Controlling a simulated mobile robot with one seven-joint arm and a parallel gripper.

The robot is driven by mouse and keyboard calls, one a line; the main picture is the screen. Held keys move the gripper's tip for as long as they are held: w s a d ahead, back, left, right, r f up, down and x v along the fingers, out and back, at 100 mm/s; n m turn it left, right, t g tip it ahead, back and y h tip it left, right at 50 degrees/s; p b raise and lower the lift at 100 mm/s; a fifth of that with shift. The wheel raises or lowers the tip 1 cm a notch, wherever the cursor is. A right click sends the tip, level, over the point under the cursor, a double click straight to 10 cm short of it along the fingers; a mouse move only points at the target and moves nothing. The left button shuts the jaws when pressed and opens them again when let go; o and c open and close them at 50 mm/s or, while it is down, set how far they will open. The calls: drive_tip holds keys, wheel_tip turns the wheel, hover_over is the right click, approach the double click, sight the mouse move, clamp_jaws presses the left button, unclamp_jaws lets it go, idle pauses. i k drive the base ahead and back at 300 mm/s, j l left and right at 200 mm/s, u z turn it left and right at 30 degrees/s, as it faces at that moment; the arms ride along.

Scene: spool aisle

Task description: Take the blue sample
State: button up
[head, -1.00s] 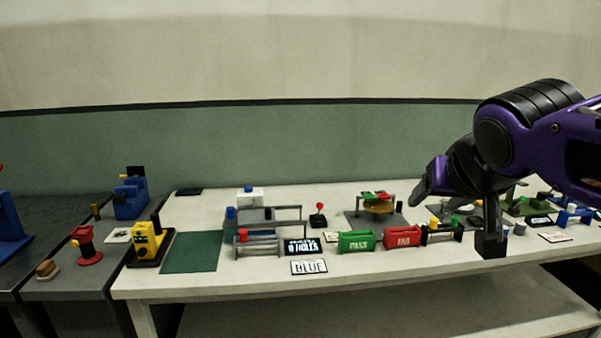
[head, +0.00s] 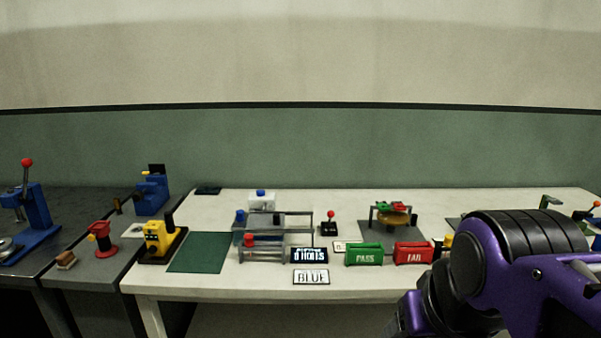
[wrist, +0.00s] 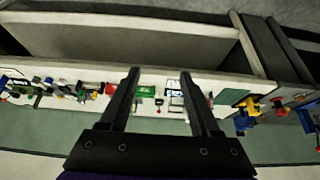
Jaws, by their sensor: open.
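A small blue piece (head: 239,215) shows at the left end of the grey rack (head: 262,238) on the white table, and a red-topped piece (head: 248,240) stands at the rack's front left. A second blue top (head: 261,193) sits on a white box behind the rack. A card reading BLUE (head: 311,277) lies in front. I cannot tell which blue thing is the sample. My gripper (wrist: 158,72) is open and empty in the wrist view, its two black fingers apart above the table. In the head view my arm is at the lower right and the fingers are out of view.
Green PASS (head: 364,255) and red FAIL (head: 413,253) bins stand right of a small dark display (head: 309,255). A red-knobbed lever (head: 330,222) is behind them. A green mat (head: 201,252) is clear at left. A yellow machine (head: 161,240) stands beside it on the grey table.

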sight(240, 217)
drive_tip(key=i+j, duration=0.2)
drive_tip(key=j, duration=0.15)
drive_tip(key=i+j, duration=0.2)
drive_tip(key=j, duration=0.15)
drive_tip(key=i+j, duration=0.2)
drive_tip(key=j, duration=0.15)
drive_tip(key=i+j, duration=0.2)
drive_tip(key=j, duration=0.15)
drive_tip(key=k+j+u, duration=0.15)
drive_tip(key=j, duration=0.85)
drive_tip(key=i+l+z, duration=0.15)
drive_tip(key=i+l, duration=0.3)
drive_tip(key=l, duration=0.15)
